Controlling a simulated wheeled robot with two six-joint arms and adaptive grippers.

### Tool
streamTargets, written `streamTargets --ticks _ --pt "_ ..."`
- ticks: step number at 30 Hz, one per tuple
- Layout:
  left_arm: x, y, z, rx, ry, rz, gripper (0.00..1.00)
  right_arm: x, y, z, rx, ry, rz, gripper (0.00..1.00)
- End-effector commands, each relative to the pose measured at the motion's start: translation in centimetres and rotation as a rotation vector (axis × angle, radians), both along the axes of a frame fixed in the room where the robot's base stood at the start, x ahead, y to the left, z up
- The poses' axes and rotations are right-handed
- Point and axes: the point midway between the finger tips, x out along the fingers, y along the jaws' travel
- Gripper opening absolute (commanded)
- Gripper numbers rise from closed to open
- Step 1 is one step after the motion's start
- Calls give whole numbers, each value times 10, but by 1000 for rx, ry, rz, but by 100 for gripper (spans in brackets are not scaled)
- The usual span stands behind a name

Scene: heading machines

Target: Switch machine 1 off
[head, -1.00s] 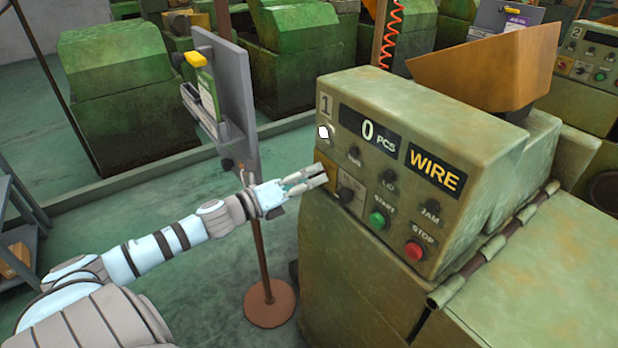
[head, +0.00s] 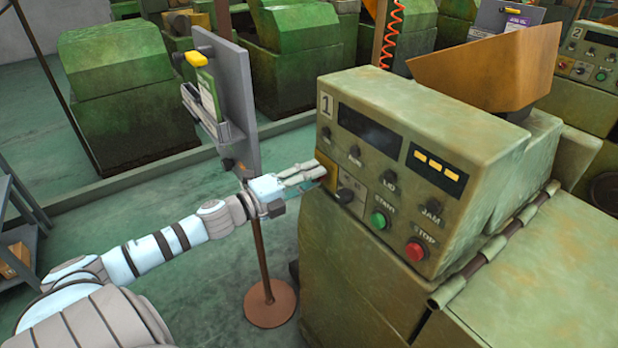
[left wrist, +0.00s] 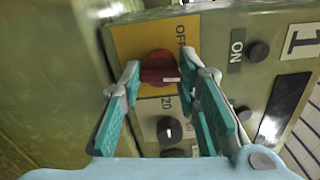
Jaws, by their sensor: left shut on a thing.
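Machine 1 (head: 480,180) has a sloping panel marked "1". Its red rotary switch (left wrist: 158,67) sits on a yellow plate (left wrist: 125,40) with an "OFF" label, at the panel's left edge. My left gripper (head: 322,173) reaches it from the left; in the left wrist view its fingers (left wrist: 167,78) are shut on the red switch, one on each side. The counter display (head: 370,130) is dark, and the window beside it (head: 437,169) shows yellow bars. The ON lamp (left wrist: 258,53) is dark. In the head view my gripper hides the switch. My right gripper is not in view.
Below the displays are a black knob (head: 345,196), a green START button (head: 379,221) and a red STOP button (head: 415,250). A grey board on a stand (head: 232,100) is just behind my left arm. A shelf (head: 20,235) stands at far left.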

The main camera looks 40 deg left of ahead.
Motion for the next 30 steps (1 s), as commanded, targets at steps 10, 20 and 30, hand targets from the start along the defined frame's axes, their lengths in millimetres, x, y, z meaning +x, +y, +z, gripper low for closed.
streamTargets --ticks 10,20,30 --pt "-1 0 -2 -314 96 0 2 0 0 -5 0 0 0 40" --pt "-1 0 -2 -604 185 1 2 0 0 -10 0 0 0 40" --pt "-1 0 -2 -818 249 1 2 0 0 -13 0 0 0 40"
